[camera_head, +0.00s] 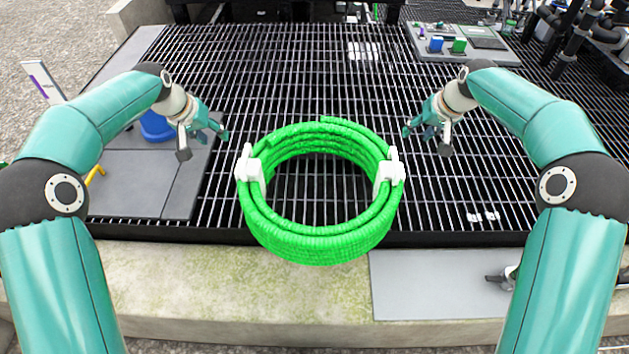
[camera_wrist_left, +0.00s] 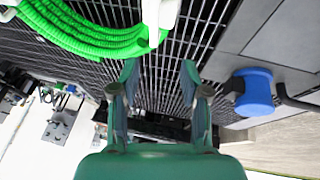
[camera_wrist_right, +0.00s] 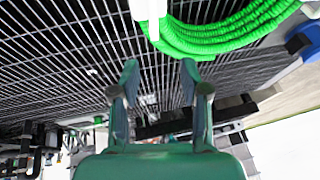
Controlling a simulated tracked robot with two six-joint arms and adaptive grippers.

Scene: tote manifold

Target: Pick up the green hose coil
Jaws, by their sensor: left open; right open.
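The green hose coil (camera_head: 322,246) lies on the dark grating, with a white clip (camera_head: 250,170) on its left side and another white clip (camera_head: 389,173) on its right side. My left gripper (camera_head: 204,145) is open and empty, to the left of the coil and apart from it. My right gripper (camera_head: 425,141) is open and empty, to the right of the coil and apart from it. The coil also shows in part in the left wrist view (camera_wrist_left: 85,32) and in the right wrist view (camera_wrist_right: 215,40), beyond the open fingers.
The grating (camera_head: 280,60) is mostly clear around the coil. Grey plates (camera_head: 140,185) and a blue object (camera_head: 156,127) are at the left. A grey panel (camera_head: 440,285) lies in front on a concrete ledge (camera_head: 200,290). A panel with blue and green blocks (camera_head: 460,42) is at the back right, near dark pipes.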

